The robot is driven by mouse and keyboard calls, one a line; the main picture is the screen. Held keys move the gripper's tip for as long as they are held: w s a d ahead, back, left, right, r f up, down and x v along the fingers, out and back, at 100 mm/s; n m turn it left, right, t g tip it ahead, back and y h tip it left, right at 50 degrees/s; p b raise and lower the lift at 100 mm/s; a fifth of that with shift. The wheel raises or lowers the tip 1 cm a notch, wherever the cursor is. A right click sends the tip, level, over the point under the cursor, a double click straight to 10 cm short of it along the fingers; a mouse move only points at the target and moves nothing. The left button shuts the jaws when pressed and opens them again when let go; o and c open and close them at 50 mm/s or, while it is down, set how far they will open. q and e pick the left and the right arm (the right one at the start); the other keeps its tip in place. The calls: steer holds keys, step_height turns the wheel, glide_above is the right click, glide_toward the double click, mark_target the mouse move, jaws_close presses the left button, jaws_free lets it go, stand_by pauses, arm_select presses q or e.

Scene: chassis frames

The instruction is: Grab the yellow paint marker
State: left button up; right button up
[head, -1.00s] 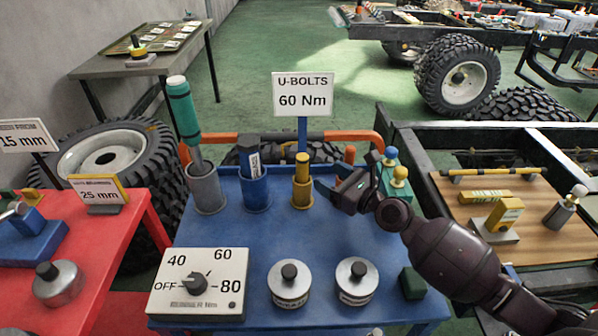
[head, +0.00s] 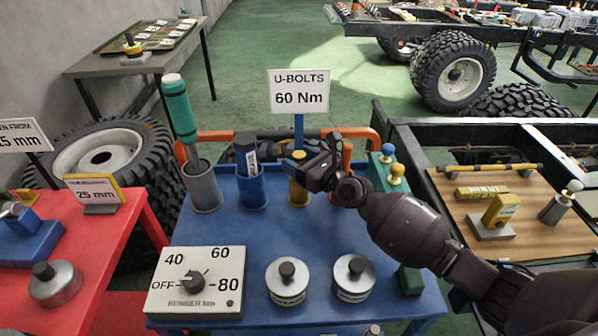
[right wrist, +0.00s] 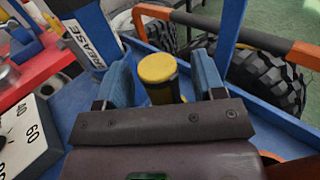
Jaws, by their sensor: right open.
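The yellow paint marker (right wrist: 157,68) stands upright in a yellow cup (head: 298,193) on the blue table. Its round top shows clearly in the right wrist view, with its body below. In the head view my right gripper hides much of it. My right gripper (head: 296,160) is open at the marker's upper part. In the right wrist view its two blue fingers (right wrist: 163,76) stand on either side of the marker, with a gap showing on each side. My left gripper is not in view.
A blue cup (head: 252,190) with a dark grease tube and a grey cup (head: 203,188) with a tall green-topped item stand left of the yellow cup. A sign (head: 299,93) on a blue post rises behind. A dial box (head: 195,283) and two metal weights sit nearer.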

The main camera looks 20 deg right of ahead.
steer(key=shift+x, duration=1)
steer(key=c, duration=1)
steer(key=shift+r, duration=0.15)
